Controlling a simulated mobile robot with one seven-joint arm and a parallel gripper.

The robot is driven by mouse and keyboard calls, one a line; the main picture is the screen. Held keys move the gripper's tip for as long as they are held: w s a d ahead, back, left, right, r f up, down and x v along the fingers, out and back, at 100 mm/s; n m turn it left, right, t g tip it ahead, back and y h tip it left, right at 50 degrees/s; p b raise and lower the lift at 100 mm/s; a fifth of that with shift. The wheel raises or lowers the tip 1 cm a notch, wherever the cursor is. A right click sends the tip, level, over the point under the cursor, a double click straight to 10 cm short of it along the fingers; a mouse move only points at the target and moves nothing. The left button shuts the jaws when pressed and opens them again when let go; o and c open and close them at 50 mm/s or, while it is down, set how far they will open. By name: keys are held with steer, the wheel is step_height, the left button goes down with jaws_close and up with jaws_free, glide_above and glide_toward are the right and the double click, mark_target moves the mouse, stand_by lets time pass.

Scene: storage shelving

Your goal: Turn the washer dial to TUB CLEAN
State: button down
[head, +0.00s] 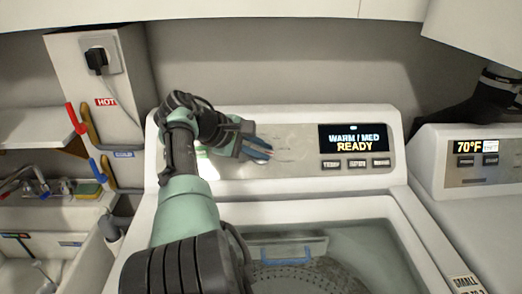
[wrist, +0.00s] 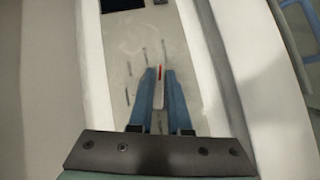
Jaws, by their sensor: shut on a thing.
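The washer (head: 300,185) has a grey control panel with a display (head: 353,137) reading "WARM / MED" and "READY". My gripper (head: 262,150) is at the left part of this panel. In the wrist view my gripper (wrist: 160,80) has its two blue fingers on either side of the washer dial (wrist: 159,92), a narrow grey grip with a red mark at its far end. The fingers are shut on it. In the head view my gripper hides most of the dial. Short marks surround the dial, but their labels are too blurred to read.
Three buttons (head: 357,163) sit below the display. The washer tub (head: 310,270) is open in front of the panel. A second machine (head: 480,170) with a "70°F" display stands at right. At left are a wall outlet (head: 99,55), red and blue valve handles and a sink.

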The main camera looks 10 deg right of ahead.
steer(key=shift+f, duration=0.1)
steer(key=c, duration=0.9)
jaws_free()
steer(key=shift+o, duration=0.2)
steer(key=shift+s+a+r, duration=0.1)
steer(key=shift+a+r, duration=0.2)
steer(key=shift+r, duration=0.15)
steer(key=v, duration=1.2)
steer(key=shift+p, duration=0.45)
steer(key=shift+f, duration=0.1)
